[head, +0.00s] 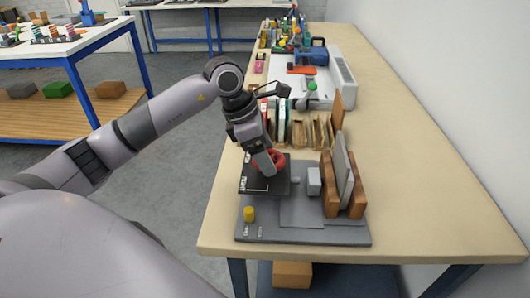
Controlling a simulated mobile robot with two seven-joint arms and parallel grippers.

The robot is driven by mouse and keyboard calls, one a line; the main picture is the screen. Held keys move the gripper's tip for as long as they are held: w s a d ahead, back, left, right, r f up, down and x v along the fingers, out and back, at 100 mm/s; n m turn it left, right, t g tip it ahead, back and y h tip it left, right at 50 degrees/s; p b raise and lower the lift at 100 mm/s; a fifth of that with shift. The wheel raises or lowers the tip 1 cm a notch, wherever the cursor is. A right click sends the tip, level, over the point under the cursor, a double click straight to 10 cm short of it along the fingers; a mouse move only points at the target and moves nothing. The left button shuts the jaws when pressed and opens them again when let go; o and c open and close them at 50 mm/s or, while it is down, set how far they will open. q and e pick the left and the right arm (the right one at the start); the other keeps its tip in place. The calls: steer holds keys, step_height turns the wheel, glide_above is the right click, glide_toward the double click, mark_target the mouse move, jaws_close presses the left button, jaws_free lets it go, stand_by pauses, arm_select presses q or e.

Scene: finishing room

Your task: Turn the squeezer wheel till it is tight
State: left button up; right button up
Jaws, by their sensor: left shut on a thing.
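The squeezer wheel (281,162) is red and sits over a dark block (252,180) on a grey base plate (340,236) near the front of the bench. My left gripper (268,165) reaches down from above and is shut on the wheel, hiding part of it. To the right on the same plate, brown wooden blocks (358,196) stand upright with a grey slab (344,170) between them. A small light grey block (314,181) stands between the wheel and these blocks. My right gripper is not in view.
A yellow cylinder (249,214) stands at the plate's front left. Behind the fixture is a row of upright books or boards (299,132), with a grey machine (335,80) further back. The bench (430,205) is clear on the right.

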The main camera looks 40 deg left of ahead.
arm_select(q)
steer(key=o, duration=1)
steer(key=b+v, duration=0.1)
steer(key=v, duration=0.6)
steer(key=shift+r, duration=0.15)
steer(key=shift+s, duration=0.15)
